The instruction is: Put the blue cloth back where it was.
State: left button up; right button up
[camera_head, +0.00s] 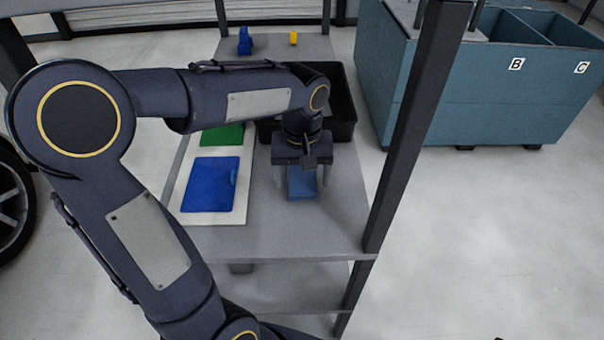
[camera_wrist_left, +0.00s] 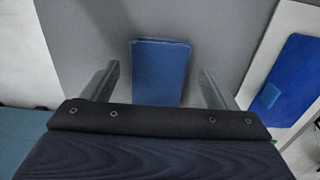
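The blue cloth (camera_head: 301,184) is a small folded blue rectangle lying on the grey shelf top (camera_head: 335,225). It also shows in the left wrist view (camera_wrist_left: 160,72), centred between the two fingers. My left gripper (camera_head: 301,183) is above the cloth, pointing down. Its fingers (camera_wrist_left: 158,82) are spread on either side of the cloth, with visible gaps, so it is open and empty. A white board (camera_head: 240,212) on the left of the shelf carries a flat blue patch (camera_head: 209,185) and a green patch (camera_head: 222,135). My right gripper is not in view.
A black bin (camera_head: 342,105) stands behind my left gripper. A blue item (camera_head: 244,41) and a yellow item (camera_head: 293,38) are at the far end. A dark post (camera_head: 415,130) rises at the right of the shelf. A teal crate (camera_head: 470,120) with lettered compartments stands beyond it.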

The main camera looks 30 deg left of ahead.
aim_at(302, 181)
pick_arm(q)
jog(key=shift+r, duration=0.1)
jog(key=shift+r, duration=0.3)
notch_tip(302, 181, up, 11)
jog(key=p, duration=0.2)
jog(key=s+d+f+m+t+h, duration=0.1)
jog(key=s+f+t, duration=0.1)
jog(key=s, duration=0.3)
jog(key=s+d+f+m+t+h, duration=0.1)
jog(key=s+f+m, duration=0.1)
jog(key=s+f, duration=0.2)
jog(key=s+d+f+m+t+h, duration=0.1)
jog(key=s+f+t, duration=0.1)
jog(key=s, duration=0.5)
jog(key=shift+d+f+m+t+h, duration=0.3)
jog(key=shift+f+m+h, duration=0.1)
jog(key=shift+f, duration=0.2)
